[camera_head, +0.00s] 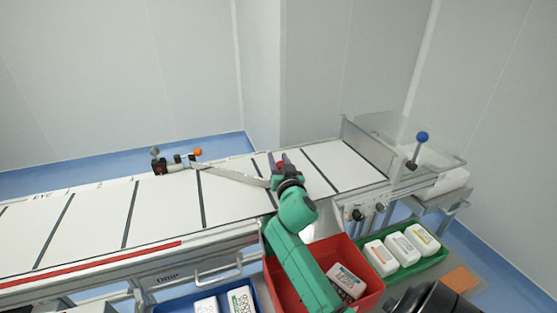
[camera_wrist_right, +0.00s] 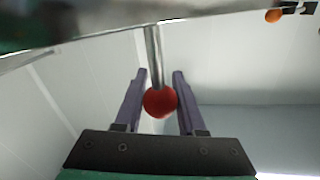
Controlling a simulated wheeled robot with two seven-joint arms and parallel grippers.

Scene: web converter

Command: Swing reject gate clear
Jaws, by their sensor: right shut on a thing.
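The reject gate (camera_head: 232,174) is a thin metal bar lying slantwise over the white conveyor belt (camera_head: 160,208). It runs from a pivot on the far rail toward my right gripper (camera_head: 278,160). A red ball knob (camera_head: 281,164) on the gate's free end sits between the two purple fingers. In the right wrist view, the red knob (camera_wrist_right: 160,102) hangs on a metal rod between the fingers, and my right gripper (camera_wrist_right: 160,76) is shut on it. The arm hides part of the belt's near edge. My left gripper is not in view.
An orange knob (camera_head: 198,152) stands by the pivot. A clear guard (camera_head: 385,135) and a blue-knobbed lever (camera_head: 422,137) are at the right. A red bin (camera_head: 372,283), a green tray (camera_head: 440,255) of white packs and a blue bin (camera_head: 160,306) stand in front. The belt is otherwise bare.

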